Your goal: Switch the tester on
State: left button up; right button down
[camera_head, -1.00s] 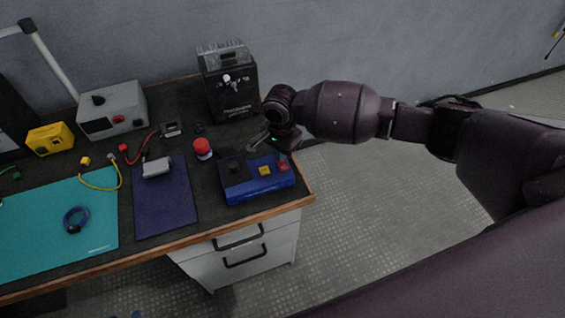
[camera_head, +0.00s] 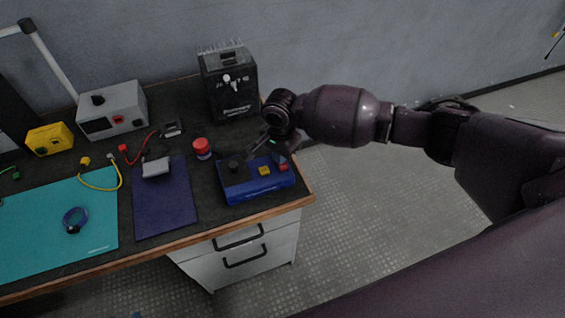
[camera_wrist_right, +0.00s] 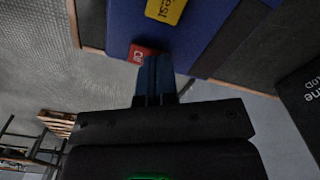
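My right gripper (camera_head: 281,157) is over the tester's right end, close to the red button. In the right wrist view the fingers (camera_wrist_right: 155,72) lie together with nothing seen between them. Their tips partly overlap the red button (camera_wrist_right: 143,52); I cannot tell whether they touch it. The yellow button (camera_wrist_right: 166,10) shows above. My left gripper is out of view.
A black boxed instrument (camera_head: 228,88) stands behind the tester. A red-capped jar (camera_head: 202,149) is at its left, with a navy mat (camera_head: 165,210) and teal mat (camera_head: 50,235) further left. The wooden bench edge (camera_head: 308,195) lies just right of the tester.

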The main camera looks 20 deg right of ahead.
jog(key=shift+s+f, duration=0.1)
jog(key=shift+f, duration=0.15)
jog(key=shift+r+p, duration=0.6)
jog(key=shift+r, duration=0.45)
jog(key=shift+r+p, duration=0.6)
jog(key=shift+p, duration=0.1)
jog(key=shift+r+p, duration=0.75)
jog(key=shift+r, duration=0.05)
jog(key=shift+r+p, duration=1)
jog(key=shift+r, duration=0.15)
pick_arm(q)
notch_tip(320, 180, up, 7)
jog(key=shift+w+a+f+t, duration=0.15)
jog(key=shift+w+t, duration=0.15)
